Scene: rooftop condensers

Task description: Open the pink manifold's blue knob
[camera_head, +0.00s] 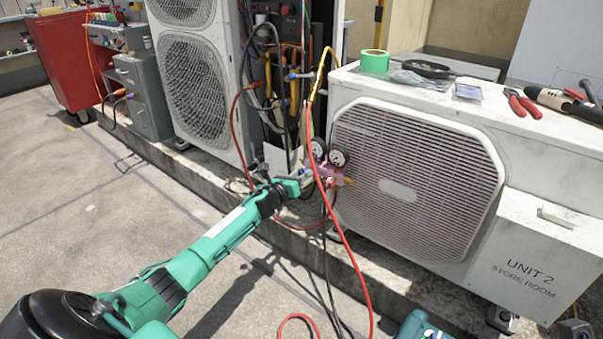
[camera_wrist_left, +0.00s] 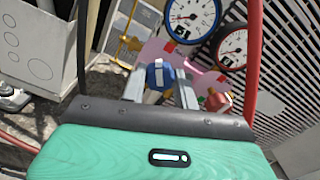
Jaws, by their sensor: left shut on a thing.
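The pink manifold (camera_head: 331,176) hangs in front of the left side of the Unit 2 condenser, with two round gauges above it. In the left wrist view the pink manifold body (camera_wrist_left: 207,75) carries a blue-rimmed gauge (camera_wrist_left: 192,18) and a red-rimmed gauge (camera_wrist_left: 231,49). The blue knob (camera_wrist_left: 160,75) sits between the two fingers of my left gripper (camera_wrist_left: 161,88), which is shut on it. A red knob (camera_wrist_left: 218,102) is just right of the fingers. In the head view my left gripper (camera_head: 303,181) reaches the manifold and hides the blue knob.
Red hoses (camera_head: 345,240) and dark cables hang around the manifold to the ground. The Unit 2 condenser (camera_head: 535,260) stands right, with green tape (camera_head: 375,61) and red-handled pliers (camera_head: 522,103) on top. An opened tall unit (camera_head: 195,90) stands left. The paving at left is clear.

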